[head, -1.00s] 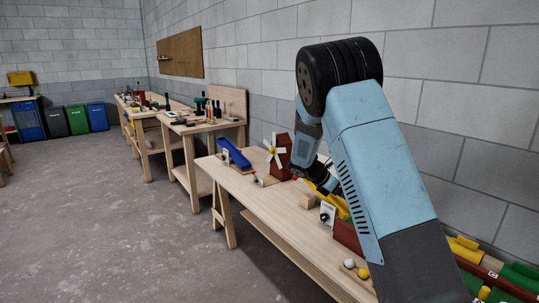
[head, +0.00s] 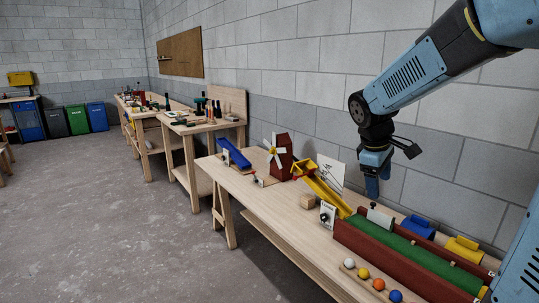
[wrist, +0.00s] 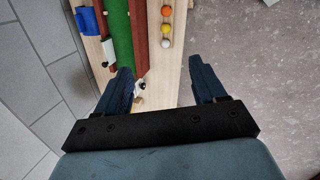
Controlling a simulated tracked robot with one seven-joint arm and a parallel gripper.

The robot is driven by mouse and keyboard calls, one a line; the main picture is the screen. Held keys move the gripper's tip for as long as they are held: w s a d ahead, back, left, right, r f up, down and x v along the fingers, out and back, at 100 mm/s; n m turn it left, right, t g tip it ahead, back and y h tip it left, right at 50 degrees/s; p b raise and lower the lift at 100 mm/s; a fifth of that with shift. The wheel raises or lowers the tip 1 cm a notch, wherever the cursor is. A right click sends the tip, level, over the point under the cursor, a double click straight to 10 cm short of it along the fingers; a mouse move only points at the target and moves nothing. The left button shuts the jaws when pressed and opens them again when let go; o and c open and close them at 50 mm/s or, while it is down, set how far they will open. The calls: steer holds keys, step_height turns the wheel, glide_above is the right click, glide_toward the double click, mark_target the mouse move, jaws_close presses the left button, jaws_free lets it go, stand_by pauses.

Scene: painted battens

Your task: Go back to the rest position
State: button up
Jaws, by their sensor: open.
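My gripper (head: 372,187) hangs pointing down above the back of the workbench (head: 262,196) in the head view, near the wall. In the wrist view my gripper (wrist: 163,82) has its two dark fingers wide apart with nothing between them. The left finger overlaps the bench with its green lane; the right finger shows against the grey floor.
Below stand a green lane with dark red sides (head: 400,240), a yellow chute (head: 328,192), a red windmill (head: 281,158), a blue ramp (head: 234,153) and blue and yellow blocks. Several balls (head: 364,272) sit at the front edge. The floor at left is clear.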

steer(key=s+a+r+m+t+y, duration=0.1)
steer(key=s+m, duration=0.3)
steer(key=s, duration=0.5)
steer(key=s+a+r+m+t+y, duration=0.2)
steer(key=s+m, duration=0.3)
steer(key=s, duration=0.5)
steer(key=shift+s+a+r+t, duration=0.3)
steer(key=shift+a+r, duration=0.25)
steer(key=shift+a, duration=0.1)
